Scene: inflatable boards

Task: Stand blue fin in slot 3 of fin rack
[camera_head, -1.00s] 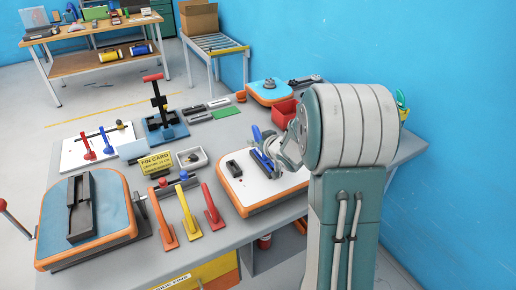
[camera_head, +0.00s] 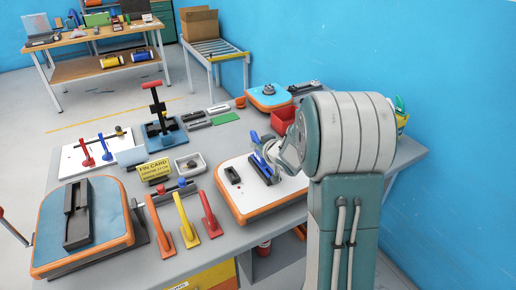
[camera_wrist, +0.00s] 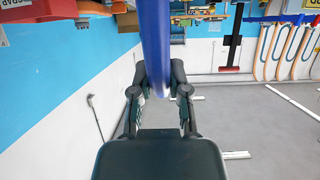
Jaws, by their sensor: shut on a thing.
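My gripper (camera_head: 280,150) is over the white-topped, orange-edged board (camera_head: 250,208) at the right of the table. It is shut on the blue fin (camera_wrist: 154,40), which stands up between the fingers in the wrist view; in the head view the fin (camera_head: 256,138) shows as a small blue piece beside the fingers. The fin's lower end and its contact with the board are hidden or too small to tell. Orange (camera_head: 160,227), yellow (camera_head: 186,220) and red (camera_head: 209,214) pieces stand in a row left of the board. I cannot tell which fixture is the fin rack or its slots.
A blue-topped board (camera_head: 105,226) with a dark block lies at the left. A white plate (camera_head: 75,160) holds red and blue pieces. A red bin (camera_head: 284,119) is behind my gripper.

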